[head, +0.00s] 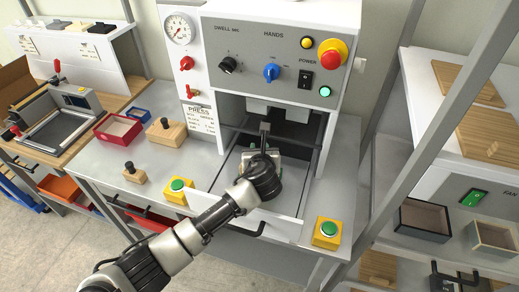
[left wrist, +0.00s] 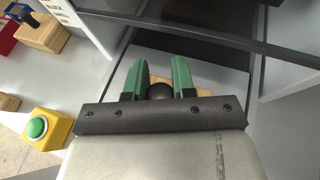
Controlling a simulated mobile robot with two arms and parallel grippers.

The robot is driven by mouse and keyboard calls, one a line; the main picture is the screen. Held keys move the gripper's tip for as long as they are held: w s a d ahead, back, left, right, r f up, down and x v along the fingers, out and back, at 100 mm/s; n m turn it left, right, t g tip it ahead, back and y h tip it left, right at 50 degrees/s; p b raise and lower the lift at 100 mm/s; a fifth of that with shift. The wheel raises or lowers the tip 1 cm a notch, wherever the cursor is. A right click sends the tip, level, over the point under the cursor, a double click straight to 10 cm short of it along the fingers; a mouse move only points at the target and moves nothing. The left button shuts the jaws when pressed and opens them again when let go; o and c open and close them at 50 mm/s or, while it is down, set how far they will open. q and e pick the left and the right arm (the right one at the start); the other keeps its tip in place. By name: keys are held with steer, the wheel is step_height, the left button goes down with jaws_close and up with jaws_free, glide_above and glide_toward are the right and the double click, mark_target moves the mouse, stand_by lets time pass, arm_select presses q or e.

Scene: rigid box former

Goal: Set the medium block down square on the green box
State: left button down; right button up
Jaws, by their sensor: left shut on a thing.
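My left gripper (head: 264,160) reaches into the press opening, over the pulled-out tray. In the left wrist view its green fingers (left wrist: 160,80) are shut on the dark knob (left wrist: 160,91) of a wooden block (left wrist: 206,88), taken to be the medium block. Most of the block is hidden by the gripper. In the head view a pale, slightly greenish edge (head: 276,152) shows around the gripper; I cannot tell for sure that it is the green box, or whether the block touches it. My right gripper is not in view.
A press (head: 275,60) stands over the tray, its ram close behind the gripper. Two other knobbed wooden blocks, one larger (head: 166,133) and one smaller (head: 134,174), sit on the bench at left. Green buttons (head: 177,190) (head: 327,232) flank the tray. A red box (head: 118,131) is farther left.

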arm_select(q)
steer(key=shift+f+b, duration=1)
steer(key=shift+f, duration=1.1)
stand_by(0.6)
